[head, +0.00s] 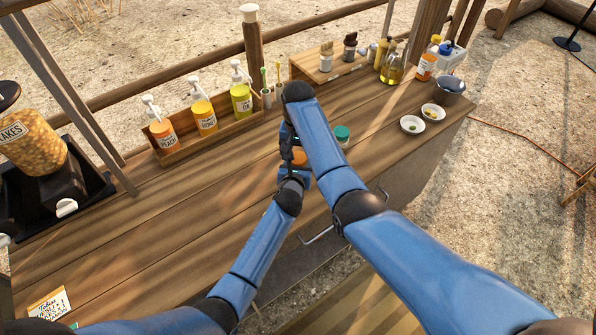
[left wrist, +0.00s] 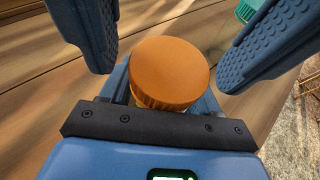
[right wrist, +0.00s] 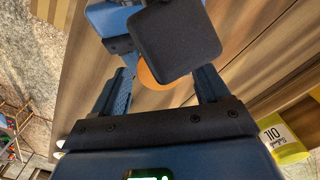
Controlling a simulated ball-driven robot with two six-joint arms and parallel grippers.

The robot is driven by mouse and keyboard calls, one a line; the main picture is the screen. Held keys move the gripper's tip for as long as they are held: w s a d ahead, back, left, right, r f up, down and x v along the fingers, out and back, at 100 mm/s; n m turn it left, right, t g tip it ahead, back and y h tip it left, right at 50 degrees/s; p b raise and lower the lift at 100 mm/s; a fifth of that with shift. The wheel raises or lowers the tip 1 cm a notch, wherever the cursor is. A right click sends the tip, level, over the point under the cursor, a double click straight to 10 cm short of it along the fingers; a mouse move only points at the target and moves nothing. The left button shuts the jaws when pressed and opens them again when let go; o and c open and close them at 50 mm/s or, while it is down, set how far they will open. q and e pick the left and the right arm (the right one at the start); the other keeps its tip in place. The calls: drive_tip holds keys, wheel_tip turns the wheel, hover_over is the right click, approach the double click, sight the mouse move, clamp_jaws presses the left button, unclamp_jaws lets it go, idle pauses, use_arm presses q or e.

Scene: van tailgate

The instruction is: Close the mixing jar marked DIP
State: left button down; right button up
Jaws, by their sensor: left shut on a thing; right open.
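A jar with an orange lid (head: 299,157) is at the front of the counter, mostly hidden by my arms. In the left wrist view the round lid (left wrist: 169,73) sits over the jar, whose label is hidden; I cannot tell whether the lid is tight. My left gripper (head: 296,175) is shut on the jar below the lid. My right gripper (head: 290,153) is open above, its fingers spread to either side of the lid and apart from it in the left wrist view. In the right wrist view the lid (right wrist: 153,78) is partly covered by a dark block.
A jar with a teal lid (head: 342,133) stands just right of my grippers. Pump bottles (head: 204,117) stand in a wooden rack (head: 180,148) behind. Two small white bowls (head: 412,125) are at the right end.

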drive_tip(key=shift+f, duration=0.25)
drive_tip(key=shift+c, duration=0.2)
drive_tip(key=c, duration=1)
drive_tip(key=m, duration=0.3)
drive_tip(key=shift+c, duration=0.2)
drive_tip(key=o, duration=1.2)
drive_tip(key=shift+c, duration=0.2)
